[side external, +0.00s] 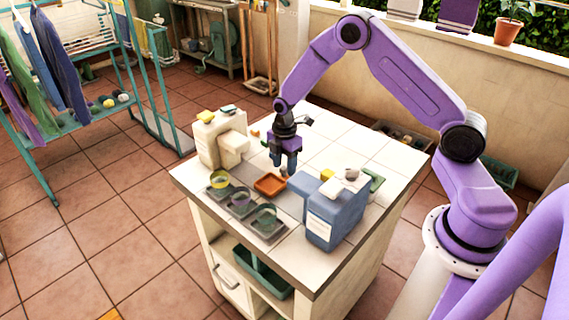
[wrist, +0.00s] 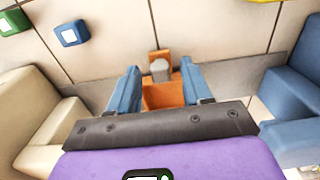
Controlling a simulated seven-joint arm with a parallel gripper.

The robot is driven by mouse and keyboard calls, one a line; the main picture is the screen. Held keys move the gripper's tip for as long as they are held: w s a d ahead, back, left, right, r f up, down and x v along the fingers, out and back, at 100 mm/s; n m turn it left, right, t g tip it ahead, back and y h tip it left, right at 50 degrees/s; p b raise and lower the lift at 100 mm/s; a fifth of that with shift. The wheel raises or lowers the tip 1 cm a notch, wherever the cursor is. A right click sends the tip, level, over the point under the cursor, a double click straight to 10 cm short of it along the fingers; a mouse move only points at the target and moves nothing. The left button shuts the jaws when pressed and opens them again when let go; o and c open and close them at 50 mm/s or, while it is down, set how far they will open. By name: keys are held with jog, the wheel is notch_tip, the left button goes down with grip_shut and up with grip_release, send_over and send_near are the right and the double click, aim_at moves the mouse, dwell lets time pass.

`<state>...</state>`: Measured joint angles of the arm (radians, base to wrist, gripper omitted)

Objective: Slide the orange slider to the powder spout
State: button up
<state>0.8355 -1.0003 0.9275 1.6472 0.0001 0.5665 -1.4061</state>
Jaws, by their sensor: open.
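The orange slider (side external: 270,185) is a small shallow tray on the worktop between two dispensers. In the wrist view the slider (wrist: 163,97) lies between and below my fingers, with a grey upright knob (wrist: 159,70) at its far side. My gripper (side external: 284,170) points down just behind the tray. Its two blue fingers are open in the wrist view (wrist: 159,78), one on each side of the knob; contact cannot be told. A cream dispenser (side external: 208,140) stands left and a blue dispenser (side external: 335,218) right. Which one has the powder spout is unclear; their labels are unreadable.
A grey strip (wrist: 98,90) runs between the dispensers. Small blue (wrist: 73,33) and green (wrist: 13,22) blocks lie behind. Tiles farther back are mostly clear.

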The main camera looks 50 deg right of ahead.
grip_shut()
jog(key=shift+w, duration=1.95)
grip_release()
notch_tip(320, 180, up, 17)
jog(key=shift+r, duration=0.2)
